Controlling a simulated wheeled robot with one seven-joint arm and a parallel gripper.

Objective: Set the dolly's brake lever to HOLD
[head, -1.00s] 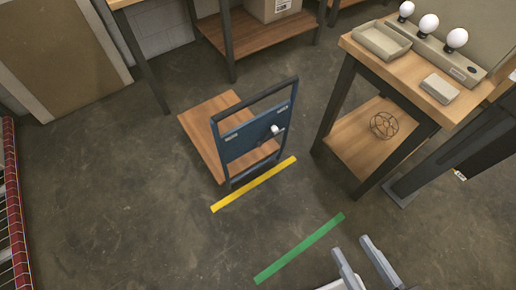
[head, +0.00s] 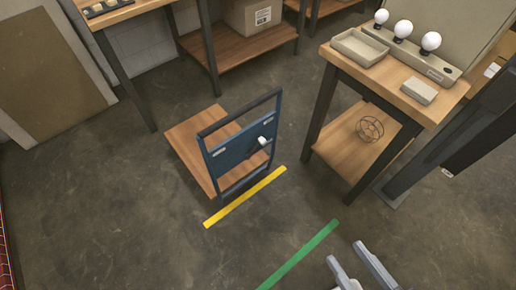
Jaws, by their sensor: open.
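The dolly stands on the floor in the middle of the head view, with a wooden deck (head: 190,147) and an upright blue panel (head: 232,152) inside a dark handle frame. The brake lever (head: 263,141), with a pale knob, sits on the right part of the panel, between two small light labels. The labels are too small to read, so I cannot tell which setting the lever is at. My gripper (head: 352,262) is at the bottom right, open and empty, its two grey fingers apart. It is well apart from the dolly, nearer the green floor stripe.
A yellow stripe (head: 245,197) lies along the dolly's near side and a green stripe (head: 300,255) lies closer to me. A workbench (head: 440,107) with bulbs, a tray and a wire cage stands at right. Another table (head: 120,14) stands at back left. Floor between the stripes is clear.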

